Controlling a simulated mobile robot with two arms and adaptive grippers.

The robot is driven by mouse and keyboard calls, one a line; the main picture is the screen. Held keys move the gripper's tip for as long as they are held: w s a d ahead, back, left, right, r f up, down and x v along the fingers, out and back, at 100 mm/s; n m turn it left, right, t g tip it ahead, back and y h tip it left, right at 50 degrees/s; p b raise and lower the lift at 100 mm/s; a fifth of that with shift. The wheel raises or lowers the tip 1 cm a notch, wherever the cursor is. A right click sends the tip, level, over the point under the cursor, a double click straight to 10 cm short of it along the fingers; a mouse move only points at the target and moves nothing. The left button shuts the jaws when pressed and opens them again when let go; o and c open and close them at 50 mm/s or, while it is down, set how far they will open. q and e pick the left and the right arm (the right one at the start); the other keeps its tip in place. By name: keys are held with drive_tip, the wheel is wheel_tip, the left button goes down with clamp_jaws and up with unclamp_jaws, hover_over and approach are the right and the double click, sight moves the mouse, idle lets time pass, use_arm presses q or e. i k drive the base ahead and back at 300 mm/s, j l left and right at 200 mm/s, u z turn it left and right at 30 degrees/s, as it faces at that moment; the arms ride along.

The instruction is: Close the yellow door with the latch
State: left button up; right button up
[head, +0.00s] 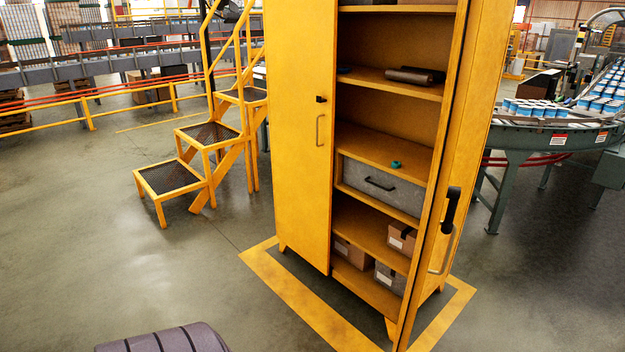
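A tall yellow cabinet (385,143) stands in the middle of the head view. Its left door (295,160) lies flat across the front, with a small black catch (321,99) and a pull handle (319,130) near its edge. The right yellow door (475,120) is swung open toward me, so the shelves show. Neither of my grippers is in view.
The shelves hold a dark roll (415,76), a grey drawer (380,185) and several boxes (402,238). Yellow steps (170,177) stand left of the cabinet. A conveyor with cans (545,125) curves at the right. The floor in front is mostly clear, with a yellow marking (290,290).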

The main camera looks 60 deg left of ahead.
sight(470, 13)
drive_tip(key=i+l+u, duration=0.1)
drive_tip(key=u, duration=0.4)
drive_tip(key=i+l+u, duration=0.2)
drive_tip(key=u, duration=0.25)
drive_tip(key=i+l+u, duration=0.1)
drive_tip(key=u, duration=0.4)
drive_tip(key=l, duration=0.05)
